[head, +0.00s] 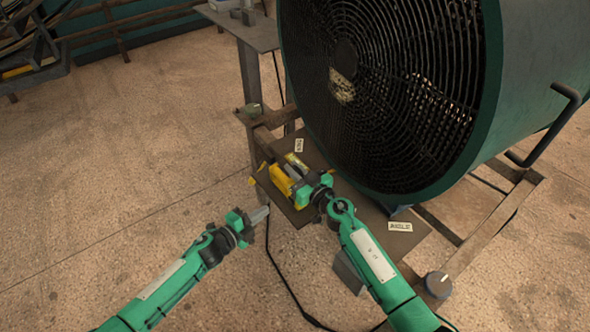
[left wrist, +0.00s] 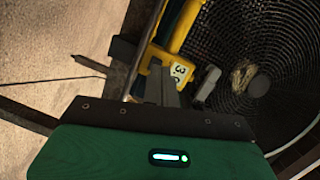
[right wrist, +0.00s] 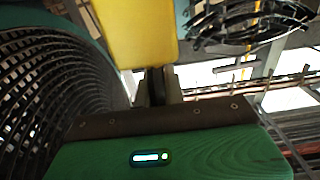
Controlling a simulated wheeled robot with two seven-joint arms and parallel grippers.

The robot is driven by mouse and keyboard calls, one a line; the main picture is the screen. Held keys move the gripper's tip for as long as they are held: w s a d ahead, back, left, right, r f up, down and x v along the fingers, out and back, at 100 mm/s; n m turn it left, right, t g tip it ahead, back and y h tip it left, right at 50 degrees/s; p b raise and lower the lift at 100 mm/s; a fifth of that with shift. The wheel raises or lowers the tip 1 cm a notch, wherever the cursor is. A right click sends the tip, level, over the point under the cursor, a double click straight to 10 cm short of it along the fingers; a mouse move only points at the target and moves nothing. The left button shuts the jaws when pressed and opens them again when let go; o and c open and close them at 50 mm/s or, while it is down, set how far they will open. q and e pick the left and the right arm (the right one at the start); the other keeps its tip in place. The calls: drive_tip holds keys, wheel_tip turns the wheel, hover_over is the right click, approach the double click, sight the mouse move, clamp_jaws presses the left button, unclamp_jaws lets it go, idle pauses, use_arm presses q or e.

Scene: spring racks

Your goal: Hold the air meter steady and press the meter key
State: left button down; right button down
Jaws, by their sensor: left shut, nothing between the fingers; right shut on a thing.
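The yellow air meter (head: 281,181) is above the small platform in front of the big fan. My right gripper (head: 300,185) is shut on it. In the right wrist view the meter is a plain yellow block (right wrist: 138,30) at the tips of the right fingers. My left gripper (head: 258,216) is shut and empty, a little below and left of the meter in the head view. In the left wrist view the meter's yellow body (left wrist: 178,28) and a pale marked patch lie just beyond the left fingertips. I cannot make out the meter key.
The large green fan (head: 385,90) with its dark grille stands close behind the meter. The platform (head: 385,215) carries small white labels. A grey table (head: 250,35) stands at the back. A black cable (head: 285,285) lies on the floor.

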sight(291, 201)
use_arm(q)
drive_tip(key=shift+w+d+m+y, duration=0.35)
drive_tip(key=shift+d+m+y, duration=0.85)
drive_tip(key=shift+m, duration=1.75)
drive_tip(key=shift+w+d+m+y, duration=0.35)
drive_tip(key=shift+d+m+y, duration=0.9)
drive_tip(key=shift+m, duration=1.75)
drive_tip(key=shift+w+d+m+y, duration=0.35)
drive_tip(key=shift+d+m+y, duration=0.35)
drive_tip(key=shift+m+y, duration=1.6)
drive_tip(key=shift+d+m+h, duration=0.1)
drive_tip(key=shift+m+h, duration=0.55)
